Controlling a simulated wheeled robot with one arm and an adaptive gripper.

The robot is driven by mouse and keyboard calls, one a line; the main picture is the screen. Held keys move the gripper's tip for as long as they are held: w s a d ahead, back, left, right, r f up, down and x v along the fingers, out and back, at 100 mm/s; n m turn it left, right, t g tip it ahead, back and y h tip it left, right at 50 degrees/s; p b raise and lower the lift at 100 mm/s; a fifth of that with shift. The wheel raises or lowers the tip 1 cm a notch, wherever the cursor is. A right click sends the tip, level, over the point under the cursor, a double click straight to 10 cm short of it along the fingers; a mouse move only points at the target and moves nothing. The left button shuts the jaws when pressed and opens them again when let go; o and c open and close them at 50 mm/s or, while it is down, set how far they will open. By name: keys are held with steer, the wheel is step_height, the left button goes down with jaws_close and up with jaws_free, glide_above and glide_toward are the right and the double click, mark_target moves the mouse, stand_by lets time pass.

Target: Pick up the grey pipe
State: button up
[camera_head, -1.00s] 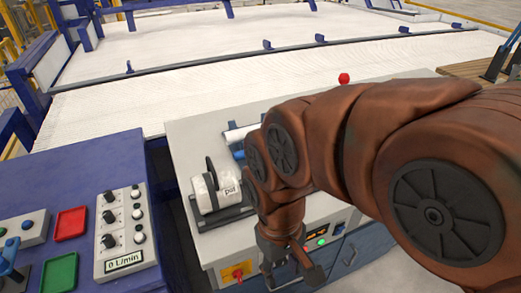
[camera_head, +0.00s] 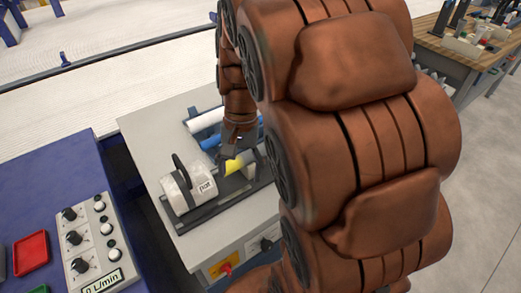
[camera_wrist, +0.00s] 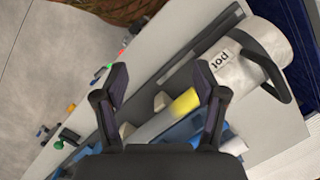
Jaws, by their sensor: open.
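My gripper (camera_head: 229,153) is just over the pipe's yellow end, pointing down. In the wrist view my gripper (camera_wrist: 161,78) has its two fingers wide apart with nothing held. Whether the fingers touch the pipe cannot be told. My palm hides part of the pipe.
The white pot (camera_head: 187,191) stands on a dark rail close to the left of the pipe. A blue control console (camera_head: 55,180) is at the left. A wooden table (camera_head: 455,45) is at the far right.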

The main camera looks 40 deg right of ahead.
steer(key=w+d+f+m+y, duration=0.1)
steer(key=w+d+m, duration=0.3)
steer(key=w+d, duration=0.25)
steer(key=m+t+y, duration=0.1)
steer(key=m+t, duration=0.1)
steer(key=m, duration=0.3)
glide_above(262, 145)
steer(key=f, duration=0.3)
steer(key=shift+s+d+f, duration=0.1)
steer(key=shift+s+d, duration=0.2)
steer(key=shift+s, duration=0.1)
steer(key=shift+w+d+f+m+y, duration=0.15)
steer(key=shift+d+f+m+y, duration=0.15)
steer(key=shift+d, duration=0.2)
steer(key=shift+p+x, duration=0.45)
steer(key=shift+x, duration=0.4)
steer(key=shift+d+f+p+x, duration=0.1)
steer(key=shift+d+p+x, duration=0.2)
steer(key=shift+x, duration=0.7)
steer(key=shift+d+f+p+x, duration=0.1)
steer(key=shift+p+x, duration=0.25)
steer(key=shift+x, duration=0.65)
steer(key=shift+d+f+p+x, duration=0.15)
steer(key=shift+p+x, duration=0.2)
steer(key=shift+x, duration=0.65)
steer(key=shift+r, duration=0.15)
steer(key=c, duration=1.3)
steer(key=shift+r, duration=0.2)
